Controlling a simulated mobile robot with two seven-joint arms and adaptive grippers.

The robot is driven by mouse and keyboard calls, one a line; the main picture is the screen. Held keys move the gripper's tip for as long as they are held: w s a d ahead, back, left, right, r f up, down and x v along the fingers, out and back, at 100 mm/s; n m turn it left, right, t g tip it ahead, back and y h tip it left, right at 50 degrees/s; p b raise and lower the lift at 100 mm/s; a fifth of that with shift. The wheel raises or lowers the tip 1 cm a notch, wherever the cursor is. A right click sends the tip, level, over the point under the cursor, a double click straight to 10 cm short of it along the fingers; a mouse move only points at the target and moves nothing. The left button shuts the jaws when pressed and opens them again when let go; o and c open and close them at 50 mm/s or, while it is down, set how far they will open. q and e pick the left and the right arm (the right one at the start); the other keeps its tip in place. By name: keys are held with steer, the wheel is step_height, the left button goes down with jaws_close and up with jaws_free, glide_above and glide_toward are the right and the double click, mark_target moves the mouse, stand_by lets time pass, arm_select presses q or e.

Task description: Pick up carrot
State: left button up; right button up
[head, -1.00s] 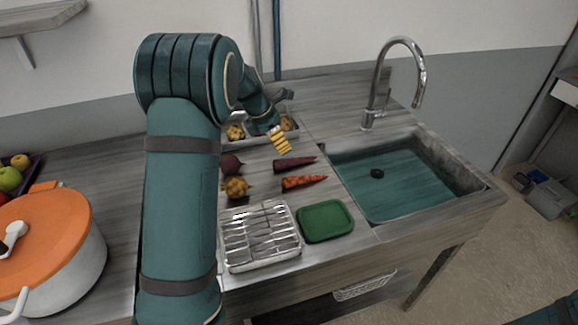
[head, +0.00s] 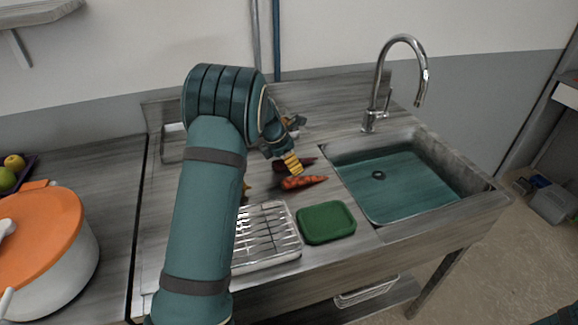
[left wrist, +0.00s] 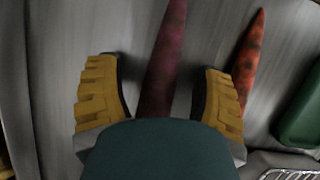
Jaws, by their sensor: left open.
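The orange carrot (head: 305,182) lies on the counter left of the sink, and it also shows in the left wrist view (left wrist: 250,50). A purple, carrot-like root (head: 306,161) lies just behind it, partly hidden by my left gripper (head: 292,164). In the left wrist view my left gripper (left wrist: 160,80) is open. The purple root (left wrist: 164,60) lies between its yellow fingers, while the orange carrot lies outside the right finger, which overlaps its lower part. I cannot tell how high the fingers are above the counter. My right gripper is not in view.
A green tray (head: 326,222) and a wire rack (head: 268,236) stand in front of the carrots. The sink (head: 405,186) with its tall faucet (head: 398,75) is on the right. A white pot with an orange lid (head: 40,222) stands at the left.

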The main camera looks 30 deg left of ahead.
arm_select(q)
steer(key=shift+r, duration=0.1)
jaws_close()
step_height(320, 180, up, 10)
steer(key=p, duration=0.3)
stand_by(0.3)
